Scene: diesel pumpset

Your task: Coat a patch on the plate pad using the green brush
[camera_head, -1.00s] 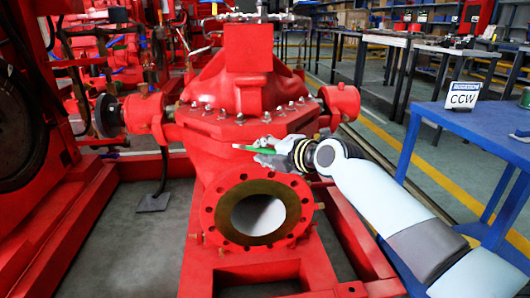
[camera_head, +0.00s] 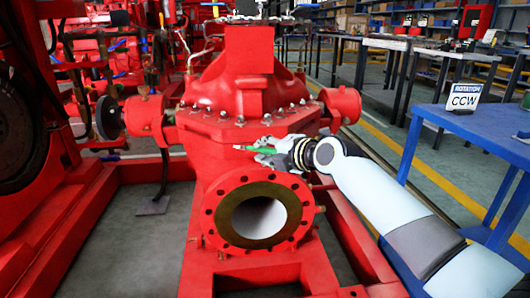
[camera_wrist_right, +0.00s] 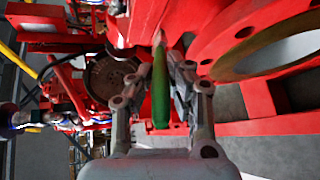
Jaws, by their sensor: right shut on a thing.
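The green brush (camera_head: 259,149) is held in my right gripper (camera_head: 268,151), in front of the red pump body and just above its round flange. In the right wrist view the green brush (camera_wrist_right: 161,92) lies lengthwise between the two grey fingers of my right gripper (camera_wrist_right: 159,72), which are shut on it. Its far end points away from the wrist, towards red metal; I cannot tell whether it touches anything. I cannot make out a distinct plate pad. My left gripper is not in view.
The red pump casing (camera_head: 205,110) with its bolts stands close behind the gripper. The open flange (camera_head: 211,222) is just below. A blue table (camera_head: 480,125) with a CCW sign (camera_head: 464,97) stands at the right. A small dark plate (camera_head: 153,205) lies on the floor at left.

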